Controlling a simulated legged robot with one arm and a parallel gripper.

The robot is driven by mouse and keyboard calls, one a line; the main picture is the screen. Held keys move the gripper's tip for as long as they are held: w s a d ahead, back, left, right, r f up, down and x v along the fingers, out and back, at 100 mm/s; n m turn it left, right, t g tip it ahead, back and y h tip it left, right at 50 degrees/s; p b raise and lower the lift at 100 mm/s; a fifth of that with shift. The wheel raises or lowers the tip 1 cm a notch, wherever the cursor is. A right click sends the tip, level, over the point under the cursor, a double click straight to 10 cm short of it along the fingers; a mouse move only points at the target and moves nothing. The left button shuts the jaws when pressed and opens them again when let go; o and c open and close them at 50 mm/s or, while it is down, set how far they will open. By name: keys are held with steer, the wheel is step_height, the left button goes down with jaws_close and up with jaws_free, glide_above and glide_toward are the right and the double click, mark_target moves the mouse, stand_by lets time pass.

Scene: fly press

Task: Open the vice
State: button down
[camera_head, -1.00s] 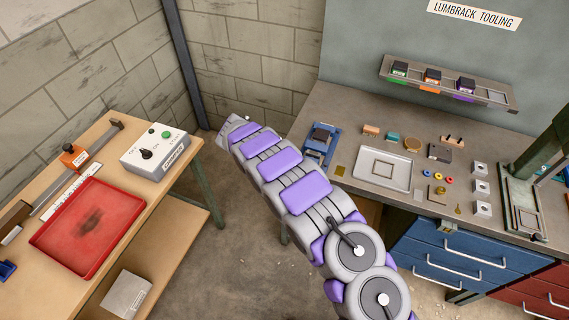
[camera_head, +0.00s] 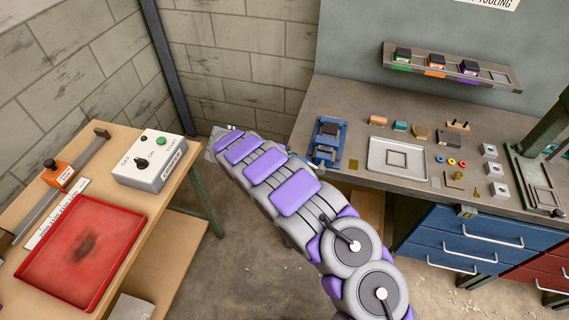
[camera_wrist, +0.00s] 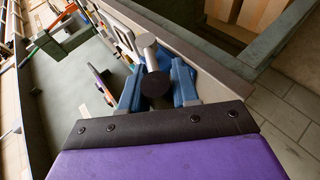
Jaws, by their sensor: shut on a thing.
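The vice (camera_head: 327,140) is blue and stands at the left end of the grey workbench. My gripper (camera_wrist: 157,120) shows there as a purple body with a black bolted edge, close against the handle. It is shut on the handle, though the contact is partly hidden. I cannot tell how wide the vice jaws stand.
The workbench (camera_head: 350,97) carries a metal tray (camera_head: 376,165) and several small parts right of the vice. Blue drawers (camera_head: 450,225) sit below. A wooden table at left holds a red tray (camera_head: 45,278) and a control box (camera_head: 150,172). Floor between is open.

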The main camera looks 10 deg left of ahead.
steer(key=shift+s+a+f+b, duration=0.1)
steer(key=shift+a+f+b, duration=0.15)
steer(key=shift+f+b, duration=0.35)
steer(key=shift+s+a+f+b, duration=0.1)
steer(key=shift+a+f+b, duration=0.15)
steer(key=shift+f+b, duration=0.3)
steer(key=shift+w+d+r, duration=0.1)
steer(key=shift+r, duration=0.05)
steer(key=c, duration=0.9)
jaws_free()
steer(key=shift+c, duration=0.2)
steer(key=shift+w, duration=0.1)
steer(key=shift+d+r, duration=0.1)
steer(key=shift+r, duration=0.1)
